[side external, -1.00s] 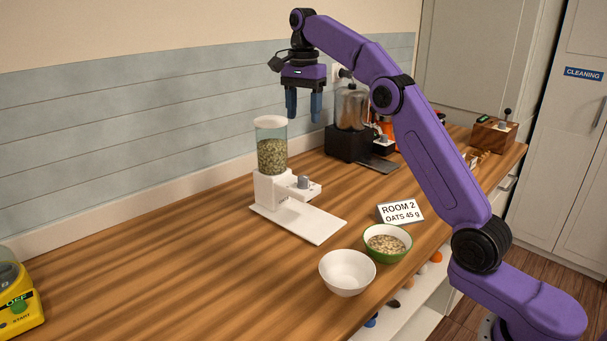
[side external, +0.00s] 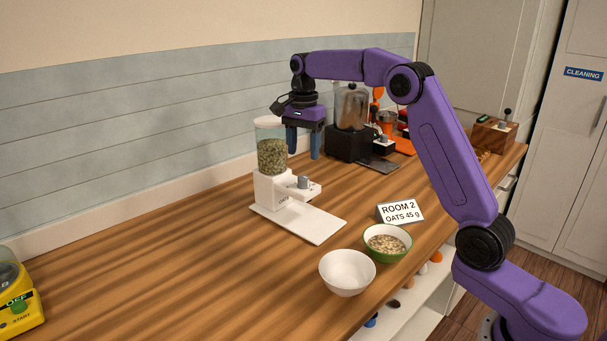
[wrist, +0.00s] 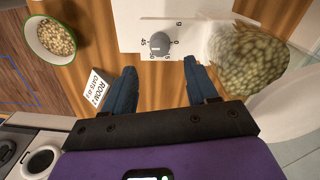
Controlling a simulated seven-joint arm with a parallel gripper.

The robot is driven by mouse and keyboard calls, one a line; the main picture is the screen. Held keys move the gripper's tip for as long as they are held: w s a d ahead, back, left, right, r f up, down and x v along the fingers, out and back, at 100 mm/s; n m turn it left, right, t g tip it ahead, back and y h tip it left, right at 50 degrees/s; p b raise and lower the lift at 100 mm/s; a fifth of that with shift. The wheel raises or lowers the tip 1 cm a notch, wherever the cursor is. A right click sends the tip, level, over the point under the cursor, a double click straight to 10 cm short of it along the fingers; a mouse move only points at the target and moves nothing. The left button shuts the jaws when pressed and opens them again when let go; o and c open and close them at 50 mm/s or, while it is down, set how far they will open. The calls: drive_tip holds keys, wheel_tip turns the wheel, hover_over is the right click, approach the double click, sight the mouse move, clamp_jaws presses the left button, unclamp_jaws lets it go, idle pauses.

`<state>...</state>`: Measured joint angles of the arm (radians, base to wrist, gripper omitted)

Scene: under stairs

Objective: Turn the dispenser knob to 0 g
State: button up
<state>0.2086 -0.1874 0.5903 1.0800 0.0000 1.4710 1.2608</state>
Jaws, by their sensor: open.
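The dispenser (side external: 268,189) is white with a clear hopper of pale green-brown grain and a flat base plate. Its grey knob (side external: 304,183) sits on the front arm; in the wrist view the knob (wrist: 160,42) has a dial with small numbers around it. A 0 and a 45 seem to show, but I cannot read the setting surely. My gripper (side external: 304,156) is open and empty, fingers pointing down, above the knob and apart from it. In the wrist view the knob appears just beyond and between the fingertips (wrist: 158,66).
A sign reading "ROOM 2 OATS 45 g" (side external: 400,212), a green bowl of oats (side external: 387,258) and an empty white bowl (side external: 347,284) stand right of the dispenser. A blender (side external: 348,143) stands behind. The hopper (wrist: 245,60) is close beside my right finger in the wrist view.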

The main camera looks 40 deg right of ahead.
sight(304, 177)
wheel_tip(304, 177, down, 8)
drive_tip(key=shift+r, duration=0.1)
idle(0.4)
drive_tip(key=c, duration=1.1)
